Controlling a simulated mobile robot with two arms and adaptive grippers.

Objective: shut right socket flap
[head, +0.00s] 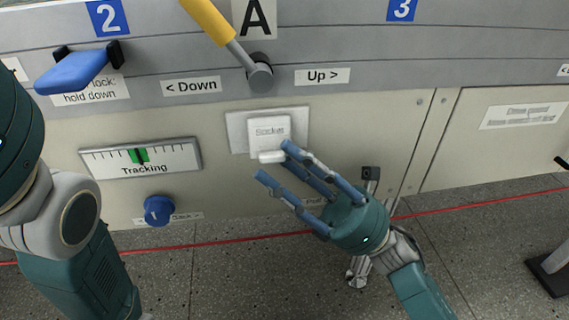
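The socket flap (269,132) is a white cover marked "Socket" on a pale wall plate (237,133), in the middle of the head view. It hangs down over the plate with its lip (271,157) at the bottom. I cannot tell whether it is fully shut. My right gripper (273,160) reaches in from the lower right with its blue fingers apart and nothing between them. Its upper fingertip is close to the flap's lower right corner; contact is unclear. My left arm shows at the left edge, but its gripper is out of view.
A yellow-handled lever (213,22) rises above the socket. A blue handle (75,71) sticks out at the upper left. A tracking gauge (140,158) and a blue knob (158,210) are left of the socket. A red line (460,208) crosses the floor by the panel.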

